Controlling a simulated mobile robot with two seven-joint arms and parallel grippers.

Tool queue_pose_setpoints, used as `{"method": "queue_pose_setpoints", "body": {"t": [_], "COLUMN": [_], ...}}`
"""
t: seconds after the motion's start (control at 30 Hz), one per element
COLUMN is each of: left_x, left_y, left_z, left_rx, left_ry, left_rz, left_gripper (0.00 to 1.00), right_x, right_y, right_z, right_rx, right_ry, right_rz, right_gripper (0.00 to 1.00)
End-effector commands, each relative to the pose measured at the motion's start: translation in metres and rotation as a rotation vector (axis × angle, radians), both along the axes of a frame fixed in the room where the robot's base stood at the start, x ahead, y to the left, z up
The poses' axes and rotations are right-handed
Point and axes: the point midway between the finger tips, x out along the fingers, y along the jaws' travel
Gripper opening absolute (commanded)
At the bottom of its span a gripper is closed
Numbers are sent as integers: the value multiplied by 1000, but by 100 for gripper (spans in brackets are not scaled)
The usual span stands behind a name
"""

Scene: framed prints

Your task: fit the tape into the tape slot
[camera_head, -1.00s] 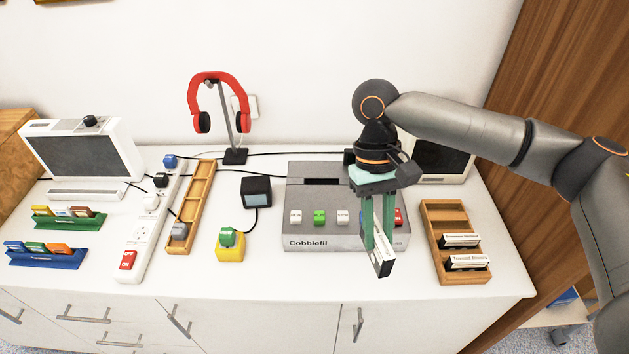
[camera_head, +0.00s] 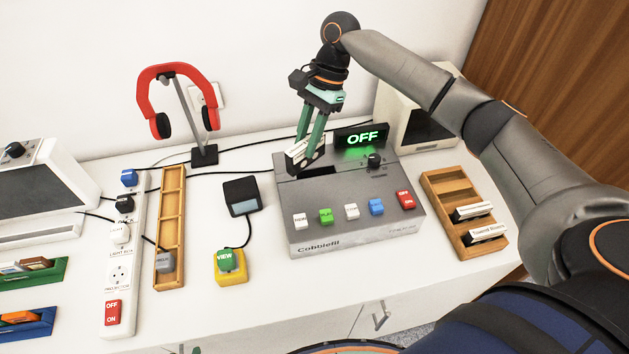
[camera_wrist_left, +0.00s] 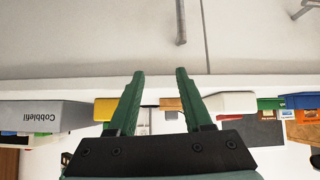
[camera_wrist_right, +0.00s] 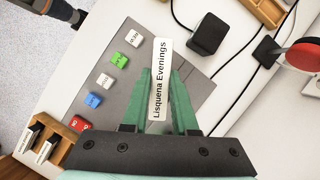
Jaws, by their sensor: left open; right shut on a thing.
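The tape (camera_head: 300,151) is a thin cassette with a white label reading "Lisquena Evenings", which shows in the right wrist view (camera_wrist_right: 161,80). My right gripper (camera_head: 309,153) is shut on it, with green fingers on either side (camera_wrist_right: 161,100). The grey Cobblefil machine (camera_head: 310,215) has the dark tape slot (camera_head: 290,171) in its top toward the back. The tape is over or at the slot; whether its lower edge is inside is hard to tell. My left gripper (camera_wrist_left: 159,75) is open and empty, facing the cabinet front.
The machine carries a lit OFF display (camera_head: 362,138), a knob (camera_head: 374,161) and several coloured buttons. A wooden rack (camera_head: 440,190) with two tapes stands at right. A headphone stand (camera_head: 203,155), a small black box (camera_head: 240,195) and a power strip (camera_head: 122,265) are to the left.

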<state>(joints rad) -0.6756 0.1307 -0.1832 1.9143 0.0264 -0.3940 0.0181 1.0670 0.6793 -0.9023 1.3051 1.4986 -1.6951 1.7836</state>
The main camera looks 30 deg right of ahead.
Motion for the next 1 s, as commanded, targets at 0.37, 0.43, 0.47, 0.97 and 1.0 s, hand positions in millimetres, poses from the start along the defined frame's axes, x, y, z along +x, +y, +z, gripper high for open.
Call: {"method": "queue_pose_setpoints", "body": {"t": [0.37, 0.43, 0.47, 0.97, 1.0], "left_x": [-2, -2, -2, -2, -2], "left_y": [0, 0, 0, 0, 0], "left_z": [-8, -8, -8, -10, -11], "left_rx": [0, 0, 0, 0, 0], "left_ry": [5, 5, 5, 5, 5], "left_rz": [0, 0, 0, -2, -2], "left_gripper": [50, 50, 50, 50, 50], "right_x": [35, 36, 36, 36, 36], "right_y": [-42, -44, -44, -44, -43], "right_z": [-30, -37, -42, -107, -113], "right_rx": [0, -1, -2, -2, -1], "right_ry": [1, 3, 2, 3, 2], "right_rz": [-533, -552, -557, -554, -553], "right_gripper": [0, 0, 0, 0, 0]}}
